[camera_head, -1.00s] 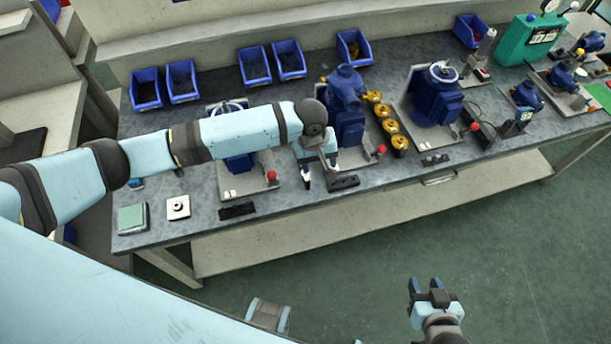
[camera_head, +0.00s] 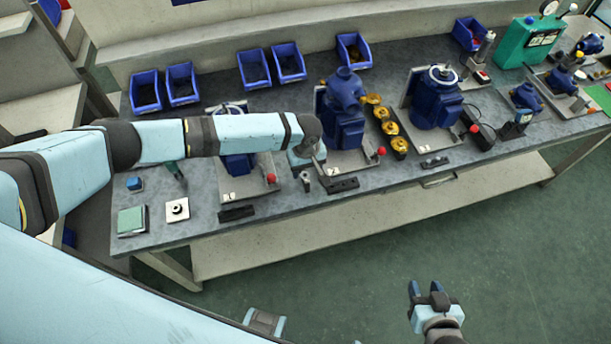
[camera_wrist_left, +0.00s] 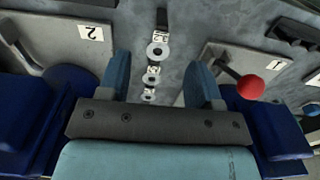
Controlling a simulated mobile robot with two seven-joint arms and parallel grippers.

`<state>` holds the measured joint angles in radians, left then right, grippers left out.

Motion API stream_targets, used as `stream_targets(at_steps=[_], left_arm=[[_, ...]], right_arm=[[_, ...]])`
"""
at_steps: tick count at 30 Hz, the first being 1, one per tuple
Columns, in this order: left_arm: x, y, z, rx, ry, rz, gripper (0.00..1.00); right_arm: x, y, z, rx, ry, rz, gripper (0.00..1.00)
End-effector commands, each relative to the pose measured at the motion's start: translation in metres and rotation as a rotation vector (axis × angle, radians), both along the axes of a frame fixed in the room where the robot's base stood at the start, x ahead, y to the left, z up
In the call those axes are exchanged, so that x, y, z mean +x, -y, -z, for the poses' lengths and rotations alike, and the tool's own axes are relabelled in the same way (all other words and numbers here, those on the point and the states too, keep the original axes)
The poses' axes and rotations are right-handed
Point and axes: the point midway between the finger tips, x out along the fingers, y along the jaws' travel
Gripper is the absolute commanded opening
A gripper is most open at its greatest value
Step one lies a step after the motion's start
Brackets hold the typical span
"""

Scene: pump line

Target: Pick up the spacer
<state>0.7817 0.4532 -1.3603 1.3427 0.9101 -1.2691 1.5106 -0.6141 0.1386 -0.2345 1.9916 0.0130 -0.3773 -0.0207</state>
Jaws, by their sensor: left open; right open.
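In the left wrist view, three small ring-shaped spacers, a near one (camera_wrist_left: 157,50), a middle one (camera_wrist_left: 151,75) and a far one (camera_wrist_left: 149,95), lie in a row on the grey bench top, with small number labels beside them. My left gripper (camera_wrist_left: 161,82) is open, its two blue fingers on either side of the row, and nothing is held. In the head view my left gripper (camera_head: 306,168) is low over the bench between two pump stations, and the spacers cannot be made out there. My right gripper (camera_head: 427,289) is open and empty, away from the bench over the floor.
Blue pumps on plates flank my left gripper, one with a red knob (camera_wrist_left: 250,87). A blue pump (camera_head: 347,100) and brass parts (camera_head: 390,128) stand to the right. Blue bins (camera_head: 254,68) line the back. The front left holds a green-topped block (camera_head: 132,221) and a white square plate (camera_head: 177,210).

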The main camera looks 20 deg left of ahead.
Motion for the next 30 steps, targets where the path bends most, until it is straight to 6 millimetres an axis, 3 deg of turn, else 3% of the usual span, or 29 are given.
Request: stream_targets(at_steps=[4, 9, 30], left_arm=[[0.007, -0.004, 0.022, 0.002, -0.001, 0.000, 0.59], [0.007, -0.004, 0.036, 0.001, 0.000, 0.000, 0.59], [0.006, -0.004, 0.042, 0.000, -0.001, 0.000, 0.59]], right_arm=[[0.000, 0.000, -0.001, 0.000, -0.001, 0.000, 0.43], [0.000, 0.000, -0.002, 0.000, 0.000, 0.000, 0.43], [0.000, 0.000, -0.007, 0.001, 0.002, 0.000, 0.43]])
